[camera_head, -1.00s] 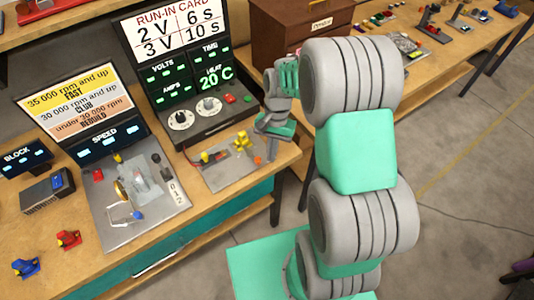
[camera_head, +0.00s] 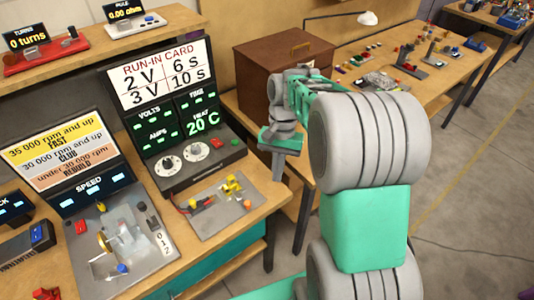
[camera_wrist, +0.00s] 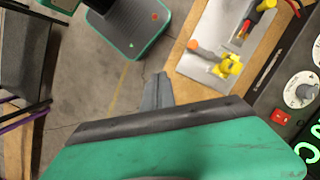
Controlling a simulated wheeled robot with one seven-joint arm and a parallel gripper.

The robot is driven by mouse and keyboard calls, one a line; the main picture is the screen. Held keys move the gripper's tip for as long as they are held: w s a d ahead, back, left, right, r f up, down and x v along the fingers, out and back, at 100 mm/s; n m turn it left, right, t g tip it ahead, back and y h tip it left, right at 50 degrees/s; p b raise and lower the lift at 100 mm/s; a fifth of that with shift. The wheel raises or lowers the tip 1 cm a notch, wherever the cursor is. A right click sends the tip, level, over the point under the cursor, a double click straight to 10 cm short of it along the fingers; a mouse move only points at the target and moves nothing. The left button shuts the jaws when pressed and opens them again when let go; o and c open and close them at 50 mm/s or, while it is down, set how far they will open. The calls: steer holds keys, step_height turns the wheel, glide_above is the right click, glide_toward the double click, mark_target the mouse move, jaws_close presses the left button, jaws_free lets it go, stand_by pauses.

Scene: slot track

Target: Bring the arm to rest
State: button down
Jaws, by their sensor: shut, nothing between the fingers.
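My gripper (camera_head: 278,165) hangs at the right edge of the workbench (camera_head: 262,200), pointing down, beside the bench's corner. In the wrist view its fingers (camera_wrist: 157,92) are together with nothing between them, over the gap between bench edge and floor. My green and grey arm reaches up from the lower right and bends over to the gripper. It hides part of the floor and of the bench behind.
The run-in panel (camera_head: 178,115) and a plate with yellow clamps (camera_head: 220,205) stand left of my gripper. The speed unit (camera_head: 110,240) is further left. A brown cabinet (camera_head: 280,65) is behind. Open floor (camera_head: 465,190) lies to the right.

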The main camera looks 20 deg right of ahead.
steer(key=s+f+n+t+h, duration=0.1)
steer(key=s+f+n+t, duration=0.15)
steer(key=s+n, duration=0.3)
steer(key=s+a+r+t, duration=0.1)
steer(key=a+r+t, duration=0.1)
steer(key=r, duration=0.3)
steer(key=s+a+r+n+t, duration=0.1)
steer(key=a+r+t, duration=0.1)
steer(key=a+r, duration=0.2)
steer(key=shift+s+r+h, duration=0.3)
steer(key=shift+s+r, duration=0.05)
steer(key=shift+r, duration=0.4)
steer(key=shift+n, duration=0.25)
stand_by(0.8)
